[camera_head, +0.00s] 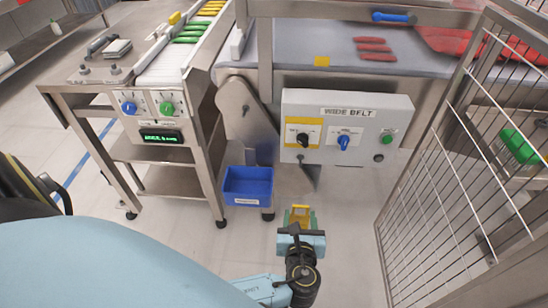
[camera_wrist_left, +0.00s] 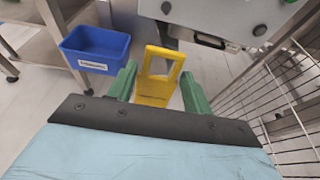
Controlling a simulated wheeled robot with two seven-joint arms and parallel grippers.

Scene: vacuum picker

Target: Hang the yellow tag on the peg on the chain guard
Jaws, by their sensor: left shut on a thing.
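The yellow tag (camera_wrist_left: 155,92) is a flat plate with a large open loop at its top. It stands between the green fingers of my left gripper (camera_wrist_left: 158,86), which is shut on it. In the head view the tag (camera_head: 300,213) shows just past my left gripper (camera_head: 300,226), low over the floor in front of the machine. The slanted grey metal plate with rounded ends, which looks like the chain guard (camera_head: 240,118), is up and to the left of the gripper. A small dark spot on its upper part may be the peg; it is too small to tell. My right gripper is out of view.
A blue bin (camera_head: 248,185) sits left of the gripper, below the plate. The WIDE BELT control box (camera_head: 345,152) juts out above the gripper. A wire mesh fence (camera_head: 450,170) closes the right side. A steel stand (camera_head: 165,180) is at left. The floor between is clear.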

